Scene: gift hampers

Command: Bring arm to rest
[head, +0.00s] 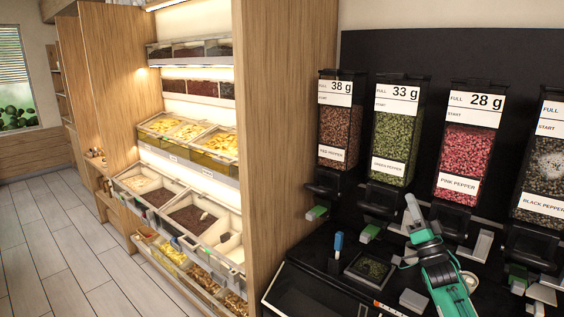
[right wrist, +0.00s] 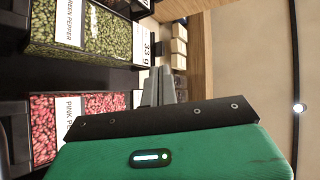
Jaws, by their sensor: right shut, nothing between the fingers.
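My right arm, green and black, comes in from the lower right of the head view. My right gripper (head: 411,204) is raised over the black counter, in front of the green and pink pepper dispensers. Its grey fingers also show in the right wrist view (right wrist: 158,86), close together, shut and empty. They appear apart from the dispensers. My left gripper is not in view.
Dispensers for red pepper (head: 341,124), green pepper (head: 398,136), pink pepper (head: 466,145) and black pepper (head: 548,165) line the back. A scale dish with green grains (head: 370,268) and a blue-topped object (head: 338,242) sit on the counter. Wooden shelves (head: 285,120) stand left.

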